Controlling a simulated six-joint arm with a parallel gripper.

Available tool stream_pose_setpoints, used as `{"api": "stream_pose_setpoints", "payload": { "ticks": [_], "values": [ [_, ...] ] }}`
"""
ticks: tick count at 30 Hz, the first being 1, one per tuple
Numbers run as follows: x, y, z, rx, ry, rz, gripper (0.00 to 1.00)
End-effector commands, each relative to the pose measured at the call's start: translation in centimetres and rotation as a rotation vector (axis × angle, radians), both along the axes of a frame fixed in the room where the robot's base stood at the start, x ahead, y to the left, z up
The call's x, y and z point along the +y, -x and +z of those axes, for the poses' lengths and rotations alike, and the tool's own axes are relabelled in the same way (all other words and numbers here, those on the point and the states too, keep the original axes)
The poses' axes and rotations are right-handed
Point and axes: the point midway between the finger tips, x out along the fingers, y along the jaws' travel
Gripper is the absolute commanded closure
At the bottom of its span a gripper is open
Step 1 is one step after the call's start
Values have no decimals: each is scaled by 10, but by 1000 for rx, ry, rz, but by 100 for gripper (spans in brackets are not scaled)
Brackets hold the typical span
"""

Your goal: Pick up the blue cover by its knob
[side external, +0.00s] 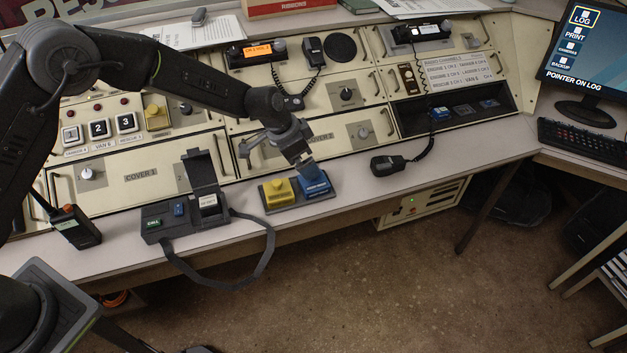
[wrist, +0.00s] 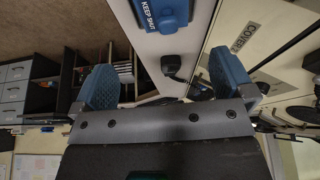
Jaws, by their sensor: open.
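The blue cover (side external: 318,189) sits on a dark base near the console's front edge, right of a yellow cover (side external: 278,192). In the wrist view the blue cover (wrist: 160,12), lettered KEEP SHUT, shows at the top edge and is partly cut off. My gripper (side external: 309,171) is just above the blue cover in the side view and hides part of its top, so its knob is not clear there. In the wrist view my gripper (wrist: 165,80) has its two blue fingers wide apart with nothing between them. I cannot tell whether a finger touches the cover.
Left of the yellow cover stands a black box (side external: 170,219) with a raised lid and a looped strap. A radio (side external: 76,227) stands farther left. A hand microphone (side external: 388,165) lies to the right. Sloped panels with switches and knobs rise behind; the floor lies beyond the front edge.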

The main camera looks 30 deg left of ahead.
Motion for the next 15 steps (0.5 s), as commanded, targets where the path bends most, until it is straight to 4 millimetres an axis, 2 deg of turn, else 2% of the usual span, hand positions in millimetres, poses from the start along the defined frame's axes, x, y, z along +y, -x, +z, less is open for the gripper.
{"api": "stream_pose_setpoints", "payload": {
  "ticks": [3,11,15],
  "values": [
    [-6,-6,-21,1,0,0,0],
    [-10,-12,-39,0,0,0,0],
    [-11,-18,-57,2,0,1,0]
  ]
}}
